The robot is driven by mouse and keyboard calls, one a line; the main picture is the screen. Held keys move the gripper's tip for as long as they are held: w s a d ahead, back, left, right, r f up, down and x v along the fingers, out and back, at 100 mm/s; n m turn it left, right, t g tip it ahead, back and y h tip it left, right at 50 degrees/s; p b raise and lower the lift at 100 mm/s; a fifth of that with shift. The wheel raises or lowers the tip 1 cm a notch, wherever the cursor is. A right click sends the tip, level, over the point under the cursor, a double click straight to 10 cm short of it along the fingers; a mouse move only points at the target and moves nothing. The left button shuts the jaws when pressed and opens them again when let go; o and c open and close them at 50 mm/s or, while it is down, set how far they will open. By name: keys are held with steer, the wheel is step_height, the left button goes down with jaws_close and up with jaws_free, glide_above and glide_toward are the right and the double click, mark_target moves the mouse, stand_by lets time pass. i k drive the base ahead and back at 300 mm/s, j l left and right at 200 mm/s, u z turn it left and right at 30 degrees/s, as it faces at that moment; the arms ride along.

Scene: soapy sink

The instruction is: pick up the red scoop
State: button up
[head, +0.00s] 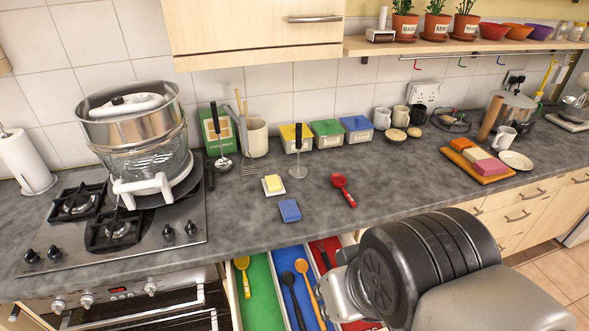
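The red scoop (343,188) lies on the grey countertop near its front, right of the blue sponge. Its bowl end points to the back left and its handle to the front right. My arm reaches in from the lower right, over the open drawer and in front of the counter. My gripper (340,290) is at the arm's left end, apart from the scoop and nearer the camera. Its fingers are mostly hidden by the arm, so I cannot tell whether they are open or shut.
An open drawer (262,276) with coloured compartments holds several utensils below the counter edge. The blue sponge (289,210), a butter dish (273,185) and a masher (299,155) stand left of the scoop. A cutting board (480,165) lies at right.

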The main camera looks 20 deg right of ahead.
mark_target(337, 180)
steer(key=k+l, duration=0.1)
steer(key=l, duration=0.25)
steer(key=k+l+u, duration=0.1)
steer(key=l, duration=0.3)
steer(key=k+l+u, duration=0.1)
steer(key=l, duration=0.25)
steer(key=k+l, duration=0.15)
steer(key=l, duration=0.2)
steer(key=i+l+u, duration=0.15)
steer(key=i+l, duration=0.35)
steer(key=i+l+u, duration=0.15)
steer(key=i+l, duration=0.35)
steer(key=i+l+u, duration=0.15)
steer(key=i+l, duration=0.35)
steer(key=l, duration=0.15)
